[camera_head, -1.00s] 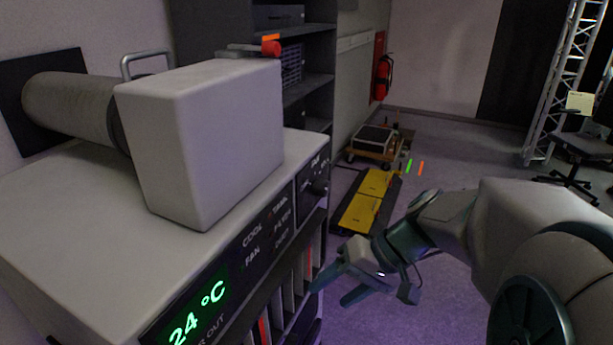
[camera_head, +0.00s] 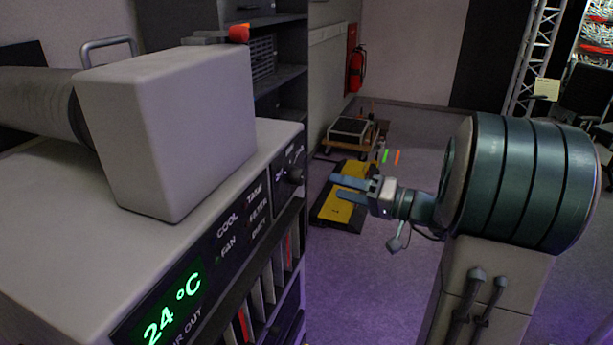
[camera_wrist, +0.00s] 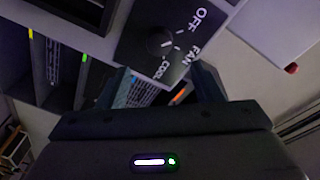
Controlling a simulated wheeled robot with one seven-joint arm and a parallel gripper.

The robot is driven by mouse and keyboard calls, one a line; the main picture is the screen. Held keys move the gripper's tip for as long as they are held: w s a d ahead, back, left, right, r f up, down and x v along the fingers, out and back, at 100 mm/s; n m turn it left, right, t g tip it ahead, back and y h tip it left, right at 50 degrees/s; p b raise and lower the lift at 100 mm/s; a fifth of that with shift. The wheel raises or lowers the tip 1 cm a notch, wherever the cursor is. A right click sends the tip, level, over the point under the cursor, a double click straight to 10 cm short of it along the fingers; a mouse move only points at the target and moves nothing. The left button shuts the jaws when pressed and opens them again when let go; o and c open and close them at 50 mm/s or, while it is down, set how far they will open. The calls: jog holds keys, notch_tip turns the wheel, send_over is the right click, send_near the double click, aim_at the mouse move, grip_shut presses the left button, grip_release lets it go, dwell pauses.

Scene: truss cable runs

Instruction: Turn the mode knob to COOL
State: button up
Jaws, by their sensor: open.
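The mode knob (camera_head: 292,175) is a dark round knob at the far right end of the cooling unit's front panel (camera_head: 232,232). In the wrist view the knob (camera_wrist: 160,43) sits on a black plate with OFF, FAN and COOL around it. Its exact pointer direction is too small to tell. A green light shows beside FAN on the panel. My gripper (camera_head: 338,189) is open and empty, to the right of the knob and apart from it, fingers pointing left. In the wrist view the fingers (camera_wrist: 163,88) straddle the picture below the knob.
A white box-shaped duct (camera_head: 170,130) stands on the unit. A green display (camera_head: 173,313) reads 24 °C. Dark shelving (camera_head: 282,75) stands behind. A yellow-black ramp (camera_head: 340,208) and a low cart (camera_head: 352,135) are on the floor. Open floor lies right of the unit.

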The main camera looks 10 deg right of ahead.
aim_at(303, 177)
jog(key=p+x, duration=0.1)
jog(key=x, duration=0.8)
jog(key=shift+a+p, duration=0.15)
jog(key=shift+p, duration=0.15)
jog(key=c, duration=1)
